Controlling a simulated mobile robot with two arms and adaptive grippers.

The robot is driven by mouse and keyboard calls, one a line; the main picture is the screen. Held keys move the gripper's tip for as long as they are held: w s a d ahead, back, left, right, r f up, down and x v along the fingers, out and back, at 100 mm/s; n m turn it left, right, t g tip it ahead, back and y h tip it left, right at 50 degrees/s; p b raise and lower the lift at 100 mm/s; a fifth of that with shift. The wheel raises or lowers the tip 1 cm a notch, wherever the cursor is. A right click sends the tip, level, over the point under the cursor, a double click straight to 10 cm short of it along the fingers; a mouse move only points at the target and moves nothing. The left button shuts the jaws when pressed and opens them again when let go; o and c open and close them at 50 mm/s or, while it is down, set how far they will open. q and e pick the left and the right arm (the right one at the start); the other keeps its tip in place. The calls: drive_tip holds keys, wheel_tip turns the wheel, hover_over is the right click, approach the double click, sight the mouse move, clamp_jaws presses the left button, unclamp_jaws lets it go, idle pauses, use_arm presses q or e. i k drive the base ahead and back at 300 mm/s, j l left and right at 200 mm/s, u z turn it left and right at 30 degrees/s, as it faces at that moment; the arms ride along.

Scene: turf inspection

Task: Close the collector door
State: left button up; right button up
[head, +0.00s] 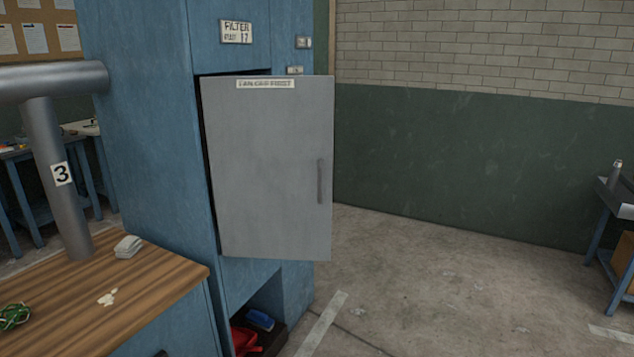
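The collector is a tall blue cabinet (150,120) with a "FILTER" label plate (236,32) near its top. Its grey door (262,170) stands ajar, its right side swung out from the cabinet front. A dark gap shows along the door's top and left edges. The door has a vertical handle (321,181) near its right edge and a white printed strip (265,84) at its top. Neither of my grippers shows in the head view.
A wooden-topped bench (150,285) at the lower left holds a grey block (128,247) and a green coil (14,316). An open bay below the door holds red and blue items. Concrete floor (430,290) is clear to the right, up to a blue-legged table (612,230).

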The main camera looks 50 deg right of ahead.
sight(269, 140)
drive_tip(key=z, duration=1.25)
